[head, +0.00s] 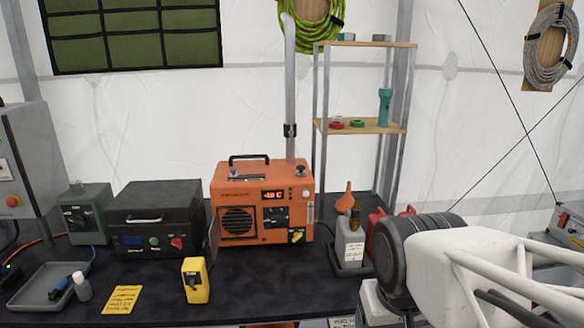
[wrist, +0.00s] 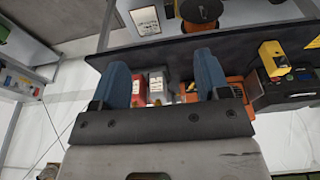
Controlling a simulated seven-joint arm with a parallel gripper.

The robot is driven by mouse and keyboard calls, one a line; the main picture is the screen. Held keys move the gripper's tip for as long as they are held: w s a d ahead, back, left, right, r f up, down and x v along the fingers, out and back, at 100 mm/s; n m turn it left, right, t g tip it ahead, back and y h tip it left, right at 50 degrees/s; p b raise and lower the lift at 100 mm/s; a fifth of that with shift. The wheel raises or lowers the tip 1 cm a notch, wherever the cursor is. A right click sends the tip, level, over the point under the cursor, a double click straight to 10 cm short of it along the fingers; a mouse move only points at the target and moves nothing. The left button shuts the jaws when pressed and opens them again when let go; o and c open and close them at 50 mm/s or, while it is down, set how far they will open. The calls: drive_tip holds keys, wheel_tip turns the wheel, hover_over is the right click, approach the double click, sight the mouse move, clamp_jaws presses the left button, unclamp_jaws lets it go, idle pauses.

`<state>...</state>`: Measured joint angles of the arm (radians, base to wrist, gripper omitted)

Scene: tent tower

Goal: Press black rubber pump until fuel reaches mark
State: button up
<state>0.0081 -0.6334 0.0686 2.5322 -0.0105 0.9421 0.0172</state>
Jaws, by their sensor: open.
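An orange heater (head: 264,205) with a lit red display stands on the dark table. A small black knob (head: 300,168) sits on its top right; I cannot tell whether it is the rubber pump. No fuel level or mark can be made out. My gripper (wrist: 161,66) is open and empty in the wrist view, its blue fingers spread. A grey canister (wrist: 158,84) and a red can (wrist: 138,92) show between the fingers, farther off. The heater (wrist: 236,90) is partly hidden behind the right finger. In the head view only my arm shows, at the right.
The grey canister (head: 350,240) stands in a dark tray right of the heater, near an orange funnel (head: 344,199). A yellow box (head: 195,280) is in front. A black case (head: 155,218) stands left. A shelf (head: 362,126) rises behind.

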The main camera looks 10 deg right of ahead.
drive_tip(key=shift+r, duration=0.1)
drive_tip(key=c, duration=0.5)
drive_tip(key=shift+w+r, duration=0.35)
drive_tip(key=shift+w, duration=0.15)
drive_tip(key=c, duration=0.5)
drive_tip(key=w+r+m, duration=0.1)
drive_tip(key=w+r, duration=0.1)
drive_tip(key=w, duration=0.2)
drive_tip(key=w+r+m, duration=0.1)
drive_tip(key=w+r, duration=0.2)
drive_tip(key=w, duration=0.2)
drive_tip(key=w+r, duration=0.3)
drive_tip(key=w, duration=0.2)
drive_tip(key=shift+w+a+m+g, duration=0.1)
drive_tip(key=shift+a+m+g, duration=0.15)
drive_tip(key=shift+m+g, duration=0.15)
clamp_jaws()
drive_tip(key=w+a+r+m+g+y, duration=0.1)
drive_tip(key=w+r+m, duration=0.2)
drive_tip(key=w, duration=1.3)
drive_tip(key=w+a+r+m, duration=0.1)
drive_tip(key=w+r+m, duration=0.2)
drive_tip(key=w, duration=1.3)
drive_tip(key=w+a+f+m+g, duration=0.1)
drive_tip(key=w+f, duration=0.3)
drive_tip(key=w, duration=1.3)
drive_tip(key=shift+w+m, duration=0.25)
drive_tip(key=shift+m, duration=0.65)
drive_tip(key=shift+f, duration=0.2)
